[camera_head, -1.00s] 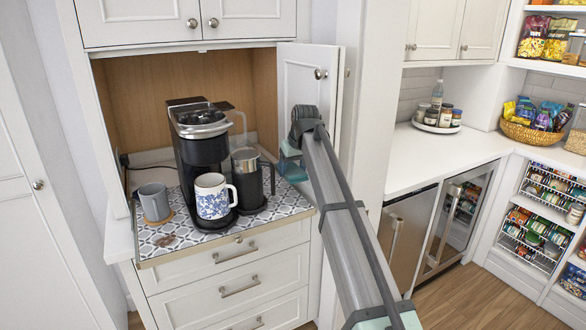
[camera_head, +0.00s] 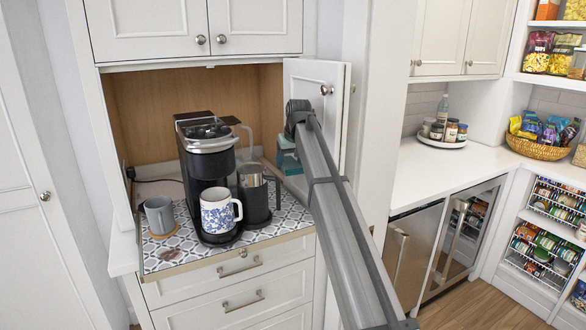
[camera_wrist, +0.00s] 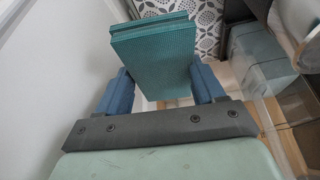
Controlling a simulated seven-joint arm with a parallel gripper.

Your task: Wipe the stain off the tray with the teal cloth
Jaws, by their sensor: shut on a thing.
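The tray (camera_head: 288,217) has a grey-and-white tile pattern and lies on the counter in the coffee nook. A brownish stain (camera_head: 168,254) shows near its front left edge in the head view. My gripper (camera_wrist: 163,82) has blue fingers shut on the teal cloth (camera_wrist: 153,55), which is a folded, ribbed block. The patterned tray (camera_wrist: 205,28) shows beyond the cloth in the wrist view. In the head view my gripper is mostly hidden behind my arm, at the right of the tray beside the open cabinet door, far from the stain.
A black coffee maker (camera_head: 190,160) stands mid-tray, with a blue-and-white mug (camera_head: 214,215) at its front and a dark press pot (camera_head: 256,203) on its right. A grey mug (camera_head: 158,216) on a coaster stands at the left. The open door (camera_head: 322,85) borders the nook's right side.

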